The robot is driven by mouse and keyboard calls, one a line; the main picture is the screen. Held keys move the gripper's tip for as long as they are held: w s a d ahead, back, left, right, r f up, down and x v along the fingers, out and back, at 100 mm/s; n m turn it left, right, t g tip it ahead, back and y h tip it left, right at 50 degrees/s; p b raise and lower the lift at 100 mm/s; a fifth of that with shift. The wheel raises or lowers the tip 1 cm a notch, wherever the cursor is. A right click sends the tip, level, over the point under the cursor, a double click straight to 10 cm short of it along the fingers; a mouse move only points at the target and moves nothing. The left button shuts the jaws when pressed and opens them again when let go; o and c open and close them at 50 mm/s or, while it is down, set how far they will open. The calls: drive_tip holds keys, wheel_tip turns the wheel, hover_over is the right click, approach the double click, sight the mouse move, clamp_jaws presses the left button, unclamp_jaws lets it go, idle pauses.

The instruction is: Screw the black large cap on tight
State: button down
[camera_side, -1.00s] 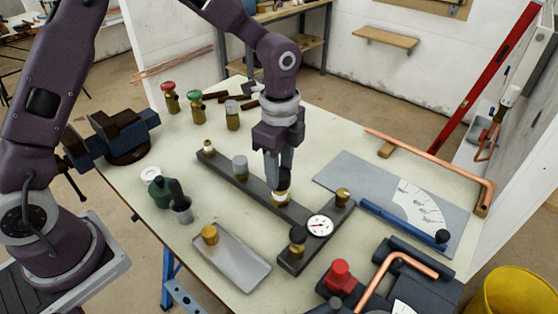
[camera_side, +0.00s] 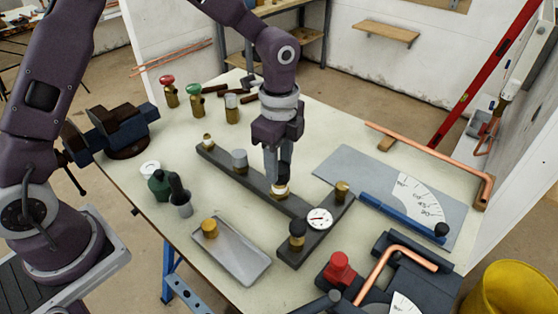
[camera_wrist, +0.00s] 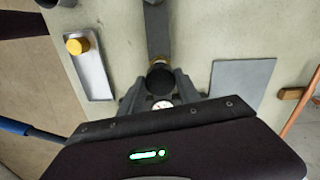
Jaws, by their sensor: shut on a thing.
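The black large cap (camera_side: 283,178) sits over a brass collar (camera_side: 280,191) on the dark manifold bar (camera_side: 221,162). My gripper (camera_side: 278,176) points straight down and is shut on the cap, with its fingers hiding much of it. In the wrist view the cap (camera_wrist: 160,77) shows as a dark round thing between the fingertips, with a bit of brass behind it. I cannot tell from the pictures how far down the thread the cap sits.
A grey tray (camera_side: 246,262) holds a brass cap (camera_side: 209,227). A protractor plate (camera_side: 355,175) lies right.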

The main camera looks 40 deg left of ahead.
drive_tip(key=shift+f, duration=1.05)
drive_tip(key=c, duration=0.8)
unclamp_jaws()
drive_tip(key=shift+o, duration=0.2)
drive_tip(key=shift+r, duration=0.1)
wheel_tip(320, 180, up, 7)
